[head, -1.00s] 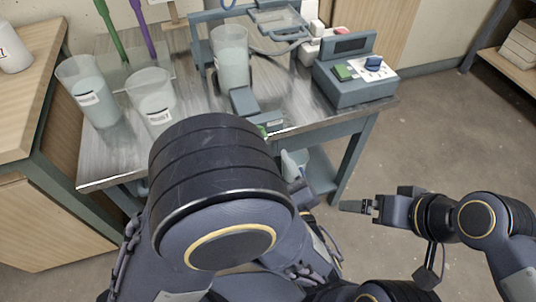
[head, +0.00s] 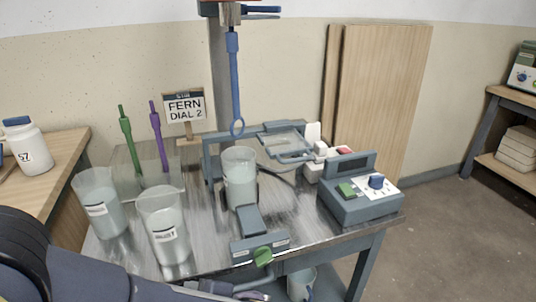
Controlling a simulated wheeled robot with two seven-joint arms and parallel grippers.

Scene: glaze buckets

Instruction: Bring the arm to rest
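My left arm (head: 80,280) crosses the lower left corner, in front of the table's near edge. Its far end (head: 238,291) is partly cut off at the bottom of the picture, and I cannot make out the fingers or anything held. My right arm and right gripper are out of the picture. A clear bucket (head: 239,180) of pale glaze stands upright in the blue-grey frame under a hanging blue stirrer rod (head: 235,85). Two more labelled buckets, one at the left (head: 98,205) and one nearer (head: 164,230), stand upright on the metal table (head: 205,250).
Behind the buckets are a green stick (head: 125,135), a purple stick (head: 159,140) and a sign reading FERN DIAL 2 (head: 185,107). A control box (head: 355,200) with a blue dial stands at the right. Floor at right is clear.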

